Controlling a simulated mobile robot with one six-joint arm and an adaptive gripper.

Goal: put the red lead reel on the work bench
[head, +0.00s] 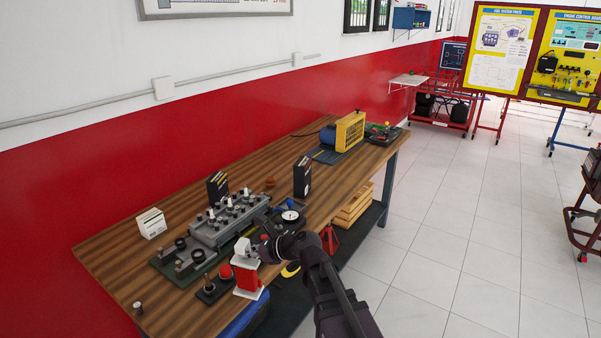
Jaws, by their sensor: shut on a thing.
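The red lead reel (247,279) has a red middle between pale end plates and is upright at the near front edge of the work bench (110,262). My gripper (248,254) reaches in from the right and is shut on the top of the reel. The fingertips are small and partly hidden. I cannot tell whether the reel's lower plate touches the bench top or hangs just above or in front of it.
Left of the reel is a black box with a red button (225,271). Behind stands a grey cylinder head (230,220); a dial gauge (290,215) lies to the right. A white box (151,223) and a yellow-framed unit (350,131) stand farther off. The bench's left end is mostly bare.

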